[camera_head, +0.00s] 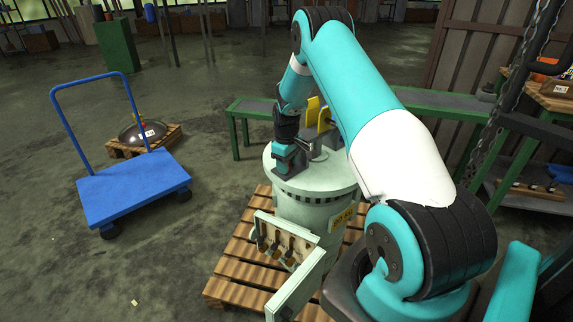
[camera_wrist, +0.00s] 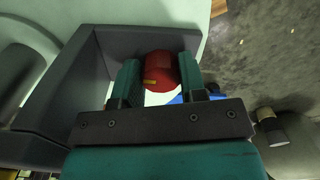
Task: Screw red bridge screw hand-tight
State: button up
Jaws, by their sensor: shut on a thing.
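The red bridge screw (camera_wrist: 157,65) shows in the wrist view as a rounded red head with a small yellow mark. The fingers of my gripper (camera_wrist: 160,80) are shut on it, one on each side. A dark grey angled bridge part (camera_wrist: 75,85) lies beside and behind the screw. In the head view my gripper (camera_head: 285,165) is low at the left of the pale green disperser's (camera_head: 312,212) lid, beside a grey bracket (camera_head: 310,145). The screw is hidden there by my arm. How deep its thread sits cannot be seen.
The disperser stands on a wooden pallet (camera_head: 228,283), with an open switch box (camera_head: 283,243) on its front. A blue trolley (camera_head: 130,185) and a small pallet with a metal bowl (camera_head: 140,132) stand left. A green bench (camera_head: 245,107) runs behind. The floor at lower left is mostly clear.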

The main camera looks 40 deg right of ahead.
jog(key=m, duration=0.4)
jog(key=shift+s+a+m, duration=0.1)
jog(key=shift+m, duration=0.3)
jog(key=m, duration=0.3)
jog(key=shift+m, duration=0.3)
jog(key=m, duration=0.4)
jog(key=shift+a, duration=0.1)
jog(key=shift+m, duration=2.1)
jog(key=o, duration=0.9)
jog(key=shift+w+r, duration=0.1)
jog(key=shift+w, duration=0.1)
